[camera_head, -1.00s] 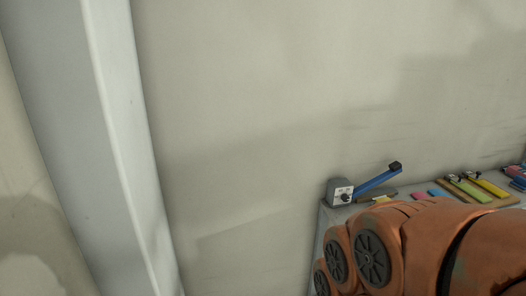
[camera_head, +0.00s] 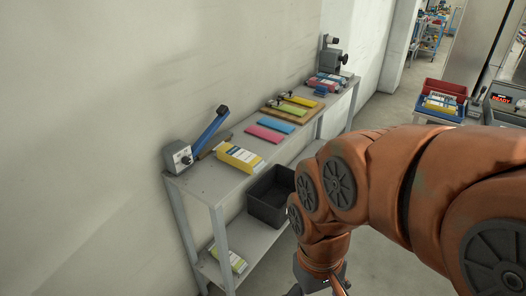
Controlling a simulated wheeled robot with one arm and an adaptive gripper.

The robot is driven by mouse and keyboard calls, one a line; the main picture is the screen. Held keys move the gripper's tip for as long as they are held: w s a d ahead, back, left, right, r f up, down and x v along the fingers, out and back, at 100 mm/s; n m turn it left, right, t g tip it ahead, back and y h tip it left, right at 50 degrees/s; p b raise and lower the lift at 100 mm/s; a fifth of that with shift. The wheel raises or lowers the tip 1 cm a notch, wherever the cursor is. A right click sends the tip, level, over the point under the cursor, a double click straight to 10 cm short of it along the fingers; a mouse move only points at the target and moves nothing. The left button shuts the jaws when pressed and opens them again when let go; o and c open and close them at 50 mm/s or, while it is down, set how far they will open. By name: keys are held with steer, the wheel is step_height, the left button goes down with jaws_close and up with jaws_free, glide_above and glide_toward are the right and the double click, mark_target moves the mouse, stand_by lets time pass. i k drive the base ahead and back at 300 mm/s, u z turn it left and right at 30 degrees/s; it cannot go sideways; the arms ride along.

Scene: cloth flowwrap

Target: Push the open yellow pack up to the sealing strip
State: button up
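A yellow pack (camera_head: 240,158) with a white label lies on the top of a narrow grey bench along the wall. To its left is a sealer (camera_head: 178,157) with a dial and a raised blue lever (camera_head: 211,130). A grey bar (camera_head: 217,143) beneath the lever may be the sealing strip; it lies close to the pack's left end, but I cannot tell if they touch. The pack's open end is too small to make out. My gripper (camera_head: 322,284) hangs low, right of the bench and away from the pack, partly cut off by the bottom edge.
A black bin (camera_head: 270,196) and a yellow-green pack (camera_head: 236,261) sit below. Red and blue crates (camera_head: 440,109) stand at the right.

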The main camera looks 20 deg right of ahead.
mark_target(251, 163)
steer(key=k, duration=0.5)
steer(key=u, duration=0.65)
steer(key=i, duration=1)
steer(key=z, duration=0.05)
